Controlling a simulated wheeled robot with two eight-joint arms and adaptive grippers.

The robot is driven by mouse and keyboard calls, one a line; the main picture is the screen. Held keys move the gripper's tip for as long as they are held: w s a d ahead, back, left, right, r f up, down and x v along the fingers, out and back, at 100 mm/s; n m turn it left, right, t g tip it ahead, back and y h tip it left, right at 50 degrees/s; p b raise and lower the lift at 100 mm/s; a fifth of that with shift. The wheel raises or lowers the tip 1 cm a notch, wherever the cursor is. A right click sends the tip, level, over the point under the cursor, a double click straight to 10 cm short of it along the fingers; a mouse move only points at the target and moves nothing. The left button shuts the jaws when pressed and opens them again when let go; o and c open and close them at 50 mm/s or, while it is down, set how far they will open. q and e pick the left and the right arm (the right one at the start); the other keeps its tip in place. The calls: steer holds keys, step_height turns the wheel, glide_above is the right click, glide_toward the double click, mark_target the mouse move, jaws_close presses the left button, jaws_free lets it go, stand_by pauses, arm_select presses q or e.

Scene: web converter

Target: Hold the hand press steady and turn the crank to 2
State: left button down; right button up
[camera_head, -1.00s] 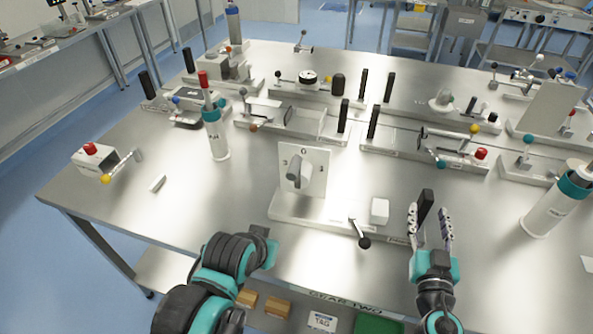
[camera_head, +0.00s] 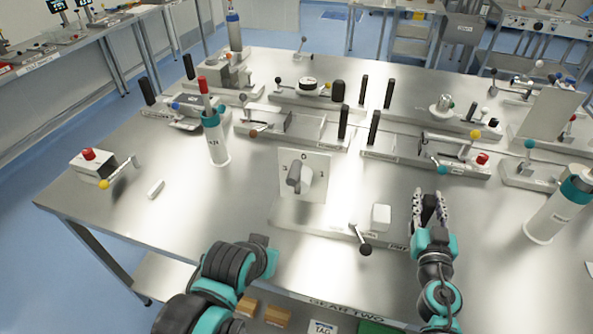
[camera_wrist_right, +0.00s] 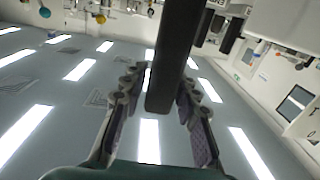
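The hand press has a pale base (camera_head: 290,217) on the steel table. An upright white plate (camera_head: 318,168) on it shows the numbers 3, 0 and 1, with a grey crank (camera_head: 294,177) in front that leans up and left; a 2 cannot be made out. A black upright handle (camera_head: 429,205) stands at the right end. My right gripper (camera_head: 430,198) has its fingers on both sides of this handle, close against it; the handle also shows between them in the right wrist view (camera_wrist_right: 176,60). My left arm comes in at the lower left; its fingers do not show.
A white cylinder with a teal band (camera_head: 217,145) stands to the left, another (camera_head: 553,215) to the right. The table's left front is mostly clear.

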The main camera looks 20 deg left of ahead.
jaws_close()
steer(key=shift+s+a+f+b, duration=0.15)
steer(key=shift+s+f+b, duration=0.1)
steer(key=shift+f+b, duration=0.15)
stand_by(1.2)
